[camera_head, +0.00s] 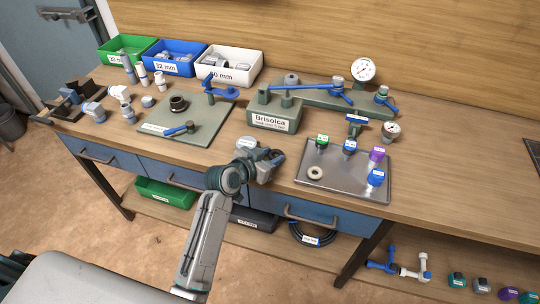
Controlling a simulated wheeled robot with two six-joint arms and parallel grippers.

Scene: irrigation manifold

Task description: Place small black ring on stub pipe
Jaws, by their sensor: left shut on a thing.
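My left gripper (272,161) is over the front edge of the bench, between the green board and the metal tray. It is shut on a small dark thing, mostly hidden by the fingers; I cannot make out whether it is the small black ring. My right gripper is not in view.
A metal tray (345,190) holds a pale ring (315,172) and several coloured caps. Green, blue and white bins (229,74) stand at the back. A blue-handled valve (180,130) lies on the board's front. Gauges and a manifold (330,101) stand behind.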

